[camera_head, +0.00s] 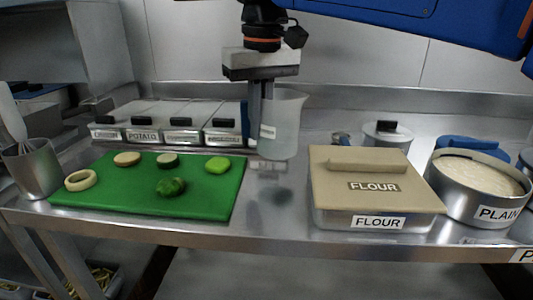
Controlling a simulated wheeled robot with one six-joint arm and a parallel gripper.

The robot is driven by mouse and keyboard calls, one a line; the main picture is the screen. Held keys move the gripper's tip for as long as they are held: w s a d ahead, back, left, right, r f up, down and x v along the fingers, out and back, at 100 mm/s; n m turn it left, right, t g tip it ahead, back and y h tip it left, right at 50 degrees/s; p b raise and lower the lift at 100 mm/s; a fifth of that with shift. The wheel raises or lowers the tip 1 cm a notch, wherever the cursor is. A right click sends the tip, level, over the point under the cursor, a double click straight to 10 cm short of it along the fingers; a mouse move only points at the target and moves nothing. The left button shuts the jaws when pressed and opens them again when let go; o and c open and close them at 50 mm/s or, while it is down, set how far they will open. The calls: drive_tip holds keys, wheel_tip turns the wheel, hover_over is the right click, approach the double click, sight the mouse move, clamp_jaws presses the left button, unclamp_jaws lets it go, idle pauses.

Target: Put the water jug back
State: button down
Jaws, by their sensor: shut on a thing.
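The water jug (284,128) is a translucent, pale, upright vessel just right of the picture's middle, behind the steel counter's open strip. My gripper (262,128) comes down from above and is shut on the jug at its left side. A small label shows beside the fingers. A dark shadow lies on the counter in front of the jug, and the jug seems slightly above the surface, though its contact is hard to tell. Part of the jug's left side is hidden by my fingers.
A green board (130,196) with vegetable pieces lies left. Labelled lidded containers (180,124) stand behind it. A lidded flour box (366,180) and a round pan (484,186) stand right. A steel utensil pot (36,170) is far left. A bare strip lies between board and flour box.

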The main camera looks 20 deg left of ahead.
sight(260, 142)
drive_tip(key=shift+f, duration=2.9)
drive_tip(key=c, duration=1.9)
unclamp_jaws()
drive_tip(key=shift+f, duration=0.1)
drive_tip(key=shift+c, duration=0.2)
drive_tip(key=r, duration=1.1)
drive_tip(key=shift+s+d+r, duration=0.2)
drive_tip(key=shift+s+d, duration=0.15)
drive_tip(key=shift+s, duration=0.05)
drive_tip(key=shift+r, duration=0.4)
